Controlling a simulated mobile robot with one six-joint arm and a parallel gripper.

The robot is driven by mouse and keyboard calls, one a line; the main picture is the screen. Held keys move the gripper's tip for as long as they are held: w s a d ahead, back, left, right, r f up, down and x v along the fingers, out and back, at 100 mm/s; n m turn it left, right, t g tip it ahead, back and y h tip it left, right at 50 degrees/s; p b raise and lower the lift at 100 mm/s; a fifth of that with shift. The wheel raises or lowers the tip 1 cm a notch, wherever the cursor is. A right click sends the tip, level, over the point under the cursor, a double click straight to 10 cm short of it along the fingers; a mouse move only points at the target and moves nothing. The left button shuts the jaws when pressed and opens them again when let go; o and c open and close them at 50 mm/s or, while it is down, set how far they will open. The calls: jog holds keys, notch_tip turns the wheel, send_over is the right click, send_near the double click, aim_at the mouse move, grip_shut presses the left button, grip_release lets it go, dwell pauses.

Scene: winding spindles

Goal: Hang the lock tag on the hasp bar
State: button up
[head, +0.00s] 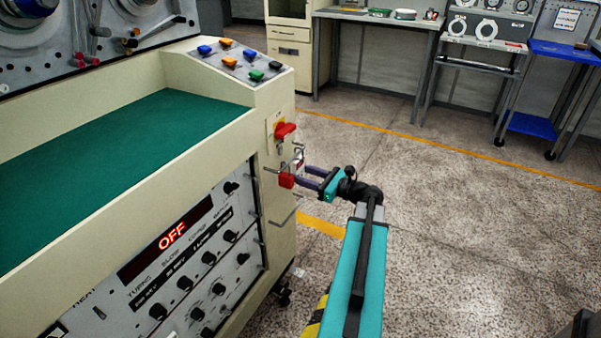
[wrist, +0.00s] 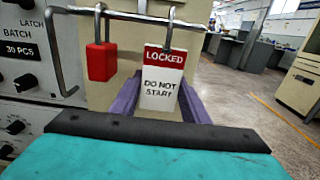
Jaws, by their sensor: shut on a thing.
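The lock tag (wrist: 162,88) is a white card with a red "LOCKED" band and "DO NOT START" below. In the wrist view it hangs upright between the purple fingers of my gripper (wrist: 160,103), which is shut on it. Its metal hook rises to the hasp bar (wrist: 130,16), a thin horizontal metal rod. The hook overlaps the bar in the picture; I cannot tell whether it is around the bar or just in front. In the head view my gripper (head: 306,177) is at the cabinet's right end, by the bar.
A red padlock (wrist: 101,62) hangs on the bar left of the tag; it also shows in the head view (head: 286,181). A red rotary switch (head: 285,131) sits above. The floor to the right is clear.

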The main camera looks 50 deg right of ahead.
jog(key=shift+f, duration=0.1)
jog(key=o, duration=1.1)
jog(key=shift+c, duration=0.2)
jog(key=shift+s, duration=0.1)
jog(key=p+v, duration=0.2)
jog(key=v, duration=1.1)
jog(key=shift+s, duration=0.35)
jog(key=shift+d, duration=0.1)
